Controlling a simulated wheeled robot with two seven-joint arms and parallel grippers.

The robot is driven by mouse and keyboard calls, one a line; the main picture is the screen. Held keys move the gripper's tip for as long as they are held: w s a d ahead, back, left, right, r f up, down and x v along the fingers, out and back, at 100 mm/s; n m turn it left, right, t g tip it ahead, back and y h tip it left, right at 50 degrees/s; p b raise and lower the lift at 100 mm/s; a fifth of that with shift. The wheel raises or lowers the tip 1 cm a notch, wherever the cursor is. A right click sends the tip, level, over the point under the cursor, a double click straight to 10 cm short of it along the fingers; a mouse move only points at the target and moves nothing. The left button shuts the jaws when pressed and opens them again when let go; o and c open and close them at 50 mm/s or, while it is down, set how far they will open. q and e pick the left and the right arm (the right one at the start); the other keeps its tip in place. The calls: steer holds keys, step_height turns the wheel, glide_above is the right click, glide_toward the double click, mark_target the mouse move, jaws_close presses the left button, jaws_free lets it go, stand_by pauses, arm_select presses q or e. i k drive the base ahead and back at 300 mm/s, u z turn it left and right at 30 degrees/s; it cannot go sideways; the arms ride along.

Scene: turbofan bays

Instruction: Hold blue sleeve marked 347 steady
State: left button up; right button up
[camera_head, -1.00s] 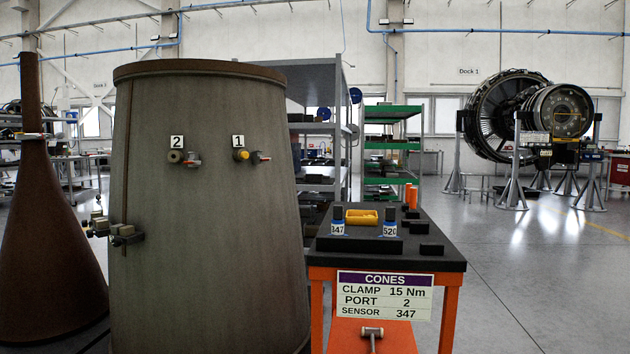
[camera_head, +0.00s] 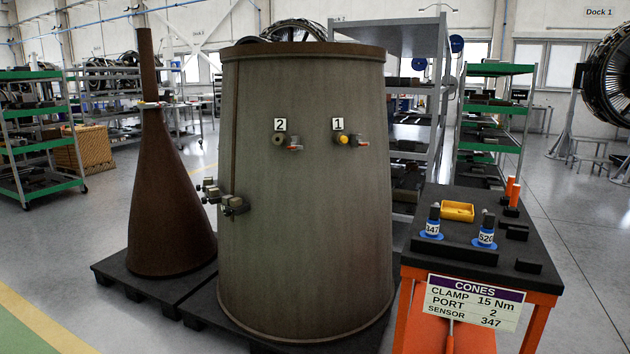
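The blue sleeve marked 347 (camera_head: 433,228) stands upright at the left of the black block on the orange cart's dark top. A dark cap-like part sits in its top. A second blue sleeve marked 520 (camera_head: 487,238) stands upright to its right on the same block. Nothing touches either sleeve. Neither of my grippers is in view.
A sign (camera_head: 473,302) hangs on the cart's front. A large grey cone (camera_head: 305,220) with ports 1 and 2 stands left, beside a brown cone (camera_head: 172,215). Open floor lies right.

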mark_target(434, 211)
steer(key=u, duration=0.35)
steer(key=i, duration=2.9)
steer(key=z, duration=3.05)
